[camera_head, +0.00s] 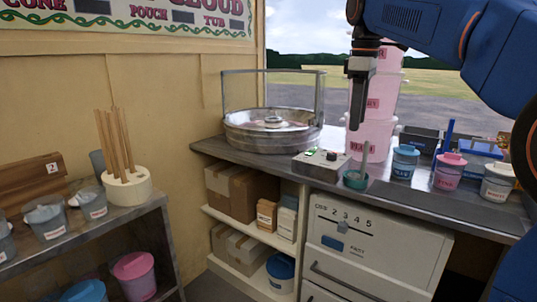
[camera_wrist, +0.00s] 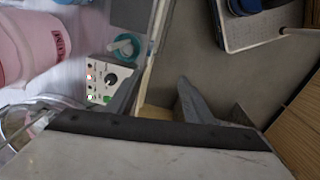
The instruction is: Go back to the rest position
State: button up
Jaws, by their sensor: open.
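My gripper (camera_head: 356,128) hangs pointing down from the blue arm at the upper right. It is in front of the stacked pink tubs (camera_head: 372,135) and above the counter, beyond the grey control box's right side in the picture. In the wrist view my gripper (camera_wrist: 158,95) shows two grey fingers spread apart with nothing between them. The control box (camera_head: 321,164), with a dark knob and a green button, also shows in the wrist view (camera_wrist: 101,82). The small teal holder (camera_head: 355,181) stands on the counter below the gripper.
The metal floss machine (camera_head: 250,138) stands at the counter's back left. Blue (camera_head: 404,165), pink (camera_head: 449,175) and white (camera_head: 497,184) lidded jars line the right. A white drawer cabinet (camera_head: 385,255) is below. A stick holder (camera_head: 127,188) and cups occupy the left shelf.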

jog(key=s+d+f+m+t, duration=0.2)
jog(key=s+f+m, duration=0.4)
jog(key=s+f, duration=0.9)
jog(key=s+d+f+m+t, duration=0.2)
jog(key=s+d+f+m, duration=0.2)
jog(key=s+f, duration=1.1)
notch_tip(320, 180, down, 4)
jog(key=shift+s+r+m, duration=0.2)
jog(key=shift+m, duration=0.8)
